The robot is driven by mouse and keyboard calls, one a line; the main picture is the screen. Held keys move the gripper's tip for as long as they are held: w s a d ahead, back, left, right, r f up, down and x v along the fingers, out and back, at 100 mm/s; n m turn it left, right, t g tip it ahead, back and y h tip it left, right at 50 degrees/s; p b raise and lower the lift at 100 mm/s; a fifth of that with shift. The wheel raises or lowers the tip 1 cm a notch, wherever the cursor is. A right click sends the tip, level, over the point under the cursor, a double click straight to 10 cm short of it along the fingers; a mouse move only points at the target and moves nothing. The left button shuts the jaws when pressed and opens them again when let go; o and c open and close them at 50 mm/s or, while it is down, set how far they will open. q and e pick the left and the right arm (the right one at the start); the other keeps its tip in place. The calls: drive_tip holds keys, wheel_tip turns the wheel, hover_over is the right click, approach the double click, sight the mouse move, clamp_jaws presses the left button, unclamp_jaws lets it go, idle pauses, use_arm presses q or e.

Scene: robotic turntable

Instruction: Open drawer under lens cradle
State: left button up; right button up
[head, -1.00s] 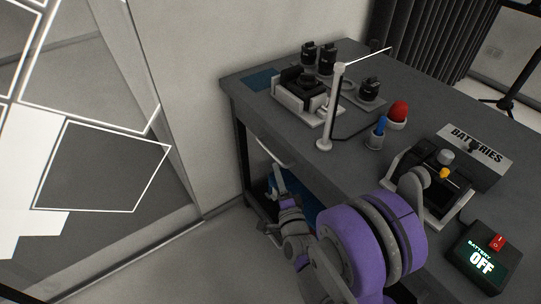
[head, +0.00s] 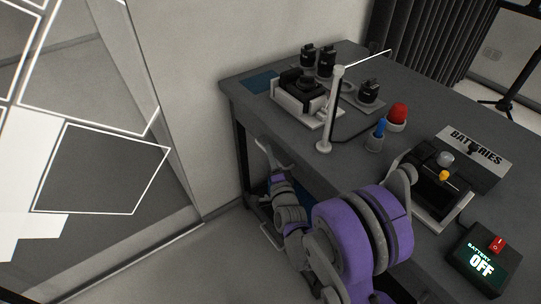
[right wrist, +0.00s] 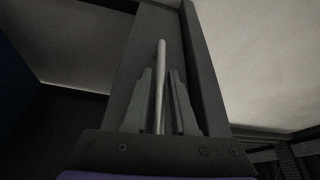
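The lens cradle, a pale block holding a black part (head: 283,100), sits at the table's far left corner. Below it, the drawer's pale bar handle (head: 262,146) shows at the table's left side. My right gripper (head: 272,168) is at this handle, partly hidden by its own wrist. In the right wrist view the handle (right wrist: 161,70) runs lengthwise between the two fingers of my right gripper (right wrist: 160,100). The fingers stand apart, with a gap at least on the left; contact on the right is unclear. The drawer front (right wrist: 140,55) lies behind. My left gripper is not in view.
The grey table (head: 340,160) carries black lenses (head: 368,91), a white post (head: 331,110), a red dome (head: 397,113), a batteries box (head: 478,155) and a battery switch (head: 483,262). The floor left of the table is clear, up to a wall.

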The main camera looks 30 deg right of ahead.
clamp_jaws()
idle(1.1)
